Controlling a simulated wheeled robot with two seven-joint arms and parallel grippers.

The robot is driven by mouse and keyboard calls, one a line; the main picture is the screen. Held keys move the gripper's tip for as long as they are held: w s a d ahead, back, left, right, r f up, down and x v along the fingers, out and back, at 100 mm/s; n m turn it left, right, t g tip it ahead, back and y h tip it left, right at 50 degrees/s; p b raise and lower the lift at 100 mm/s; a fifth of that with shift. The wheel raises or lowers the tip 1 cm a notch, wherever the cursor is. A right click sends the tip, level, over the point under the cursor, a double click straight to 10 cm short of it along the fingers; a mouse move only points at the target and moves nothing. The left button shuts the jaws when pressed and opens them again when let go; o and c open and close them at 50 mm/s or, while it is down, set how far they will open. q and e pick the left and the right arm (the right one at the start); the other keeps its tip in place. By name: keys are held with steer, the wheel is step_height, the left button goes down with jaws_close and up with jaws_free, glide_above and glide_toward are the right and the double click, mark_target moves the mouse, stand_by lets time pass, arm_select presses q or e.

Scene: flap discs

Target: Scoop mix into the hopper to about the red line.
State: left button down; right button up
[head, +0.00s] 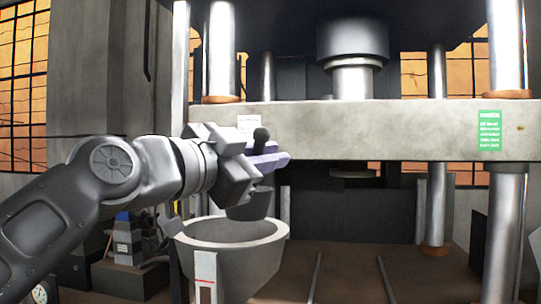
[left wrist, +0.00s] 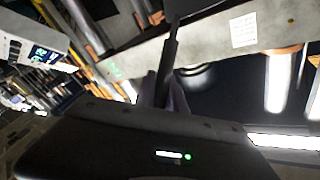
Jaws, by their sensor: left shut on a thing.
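My left gripper (head: 268,160) is shut on the scoop by its dark handle (head: 261,137). The dark scoop cup (head: 250,206) hangs below the fingers, over the back part of the hopper's opening. The grey round hopper (head: 262,262) has a white strip with a red mark (head: 205,281) on its front left. Its inside looks pale grey; I cannot tell how much mix it holds. What is in the scoop is hidden. In the left wrist view the handle (left wrist: 168,62) stands between the fingers (left wrist: 163,92). My right gripper is not in view.
A large press stands behind, with a wide pale crossbeam (head: 400,127), shiny columns (head: 505,230) and a green sign (head: 490,131). Rails (head: 315,278) run over the brown bed right of the hopper, which is clear. Small equipment (head: 128,240) stands at the left.

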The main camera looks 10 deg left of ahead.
arm_select(q)
steer(key=shift+r, duration=0.15)
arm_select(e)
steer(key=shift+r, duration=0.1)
arm_select(q)
steer(key=w+a+r+n+p, duration=0.6)
steer(key=a+n+p, duration=0.5)
steer(key=p, duration=0.6)
steer(key=w+a+f+n+g, duration=0.1)
steer(key=w+a+f+n, duration=0.3)
steer(key=n, duration=0.5)
steer(key=shift+w+a+f+y+b, duration=0.15)
steer(key=shift+w+a+y+b, duration=0.25)
steer(key=shift+w+a, duration=1.2)
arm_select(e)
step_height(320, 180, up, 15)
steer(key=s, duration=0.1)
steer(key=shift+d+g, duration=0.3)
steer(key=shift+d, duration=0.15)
arm_select(q)
steer(key=shift+s+a+g+h, duration=0.2)
steer(key=shift+s+g+h, duration=0.1)
steer(key=shift+s, duration=0.05)
